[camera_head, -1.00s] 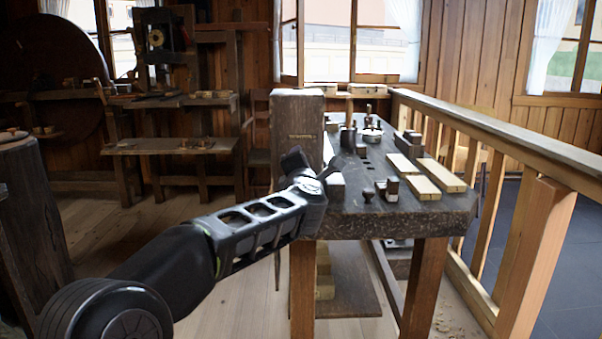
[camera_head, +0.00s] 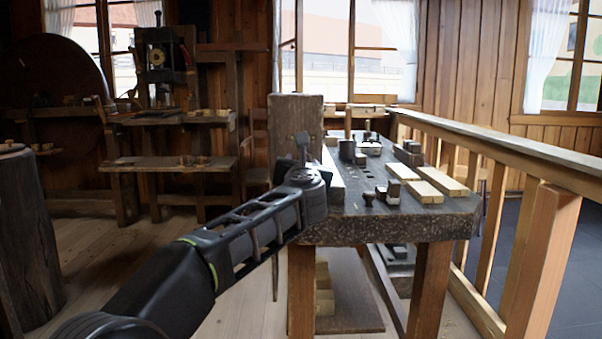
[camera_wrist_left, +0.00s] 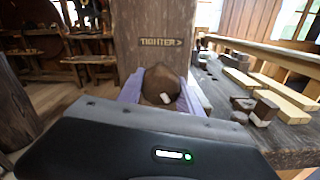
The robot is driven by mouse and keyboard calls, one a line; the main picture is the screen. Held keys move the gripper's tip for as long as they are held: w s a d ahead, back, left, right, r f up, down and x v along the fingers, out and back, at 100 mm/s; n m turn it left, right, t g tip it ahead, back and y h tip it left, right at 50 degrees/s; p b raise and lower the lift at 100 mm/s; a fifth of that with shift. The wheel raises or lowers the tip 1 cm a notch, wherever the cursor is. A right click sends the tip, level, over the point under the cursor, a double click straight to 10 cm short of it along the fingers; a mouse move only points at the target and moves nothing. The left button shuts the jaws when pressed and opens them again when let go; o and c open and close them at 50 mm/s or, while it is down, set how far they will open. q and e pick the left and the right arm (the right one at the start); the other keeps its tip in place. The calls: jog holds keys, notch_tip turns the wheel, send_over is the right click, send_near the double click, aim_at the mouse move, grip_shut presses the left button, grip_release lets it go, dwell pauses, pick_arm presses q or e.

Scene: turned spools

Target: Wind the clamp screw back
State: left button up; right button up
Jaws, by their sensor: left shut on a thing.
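The clamp screw's brown rounded knob (camera_wrist_left: 163,84) shows in the left wrist view, in front of an upright wooden block (camera_wrist_left: 150,30). A small pale mark is on the knob. The block carries a label (camera_wrist_left: 161,42) that seems to read TIGHTEN, with an arrow pointing right. In the head view the left gripper (camera_head: 304,158) is against the front of the block (camera_head: 290,115) at the bench's left end; the knob is hidden there behind the gripper. My right gripper is not in view.
The bench (camera_head: 400,225) extends right of the block. It holds pale wood strips (camera_head: 424,191), small dark blocks (camera_head: 393,191) and a dark cylinder (camera_head: 347,150). A wooden railing (camera_head: 490,145) runs along its right. Open floor lies left of the bench.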

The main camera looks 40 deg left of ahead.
pick_arm(q)
jog(key=n+b, duration=0.2)
jog(key=n, duration=0.2)
jog(key=shift+n+b, duration=0.9)
jog(key=shift+n, duration=0.7)
jog(key=shift+w, duration=0.1)
jog(key=o, duration=1.4)
jog(key=shift+w, duration=0.1)
jog(key=shift+c, duration=0.2)
jog(key=shift+d, duration=0.1)
jog(key=v, duration=0.8)
